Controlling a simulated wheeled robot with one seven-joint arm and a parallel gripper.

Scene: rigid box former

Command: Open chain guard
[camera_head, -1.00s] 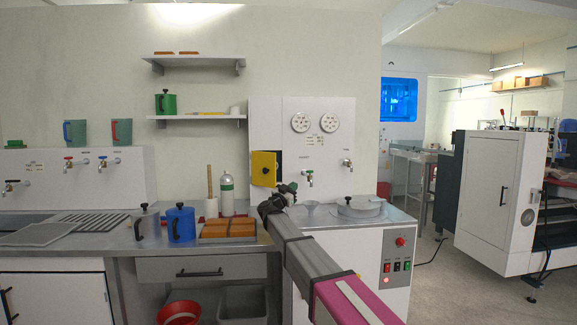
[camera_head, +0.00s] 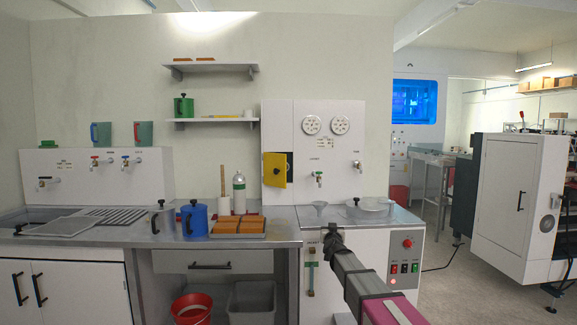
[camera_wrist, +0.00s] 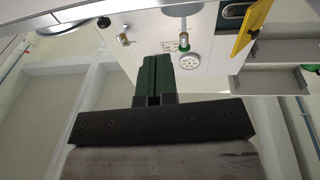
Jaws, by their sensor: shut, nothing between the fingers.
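I cannot read which part is the chain guard. A large white machine (camera_head: 505,200) stands at the right, and its panel door (camera_head: 510,190) with a black upright handle (camera_head: 520,195) looks shut. My gripper (camera_head: 328,233) is far to the left of it, in front of the white cabinet with red and green buttons. In the wrist view the dark green fingers (camera_wrist: 158,75) are together with nothing between them. They point towards a white wall panel and touch nothing that I can see.
A yellow flap (camera_head: 274,170) stands ajar on the wall panel; it also shows in the wrist view (camera_wrist: 252,32). A counter (camera_head: 180,250) with jugs and a tray (camera_head: 238,234) fills the left.

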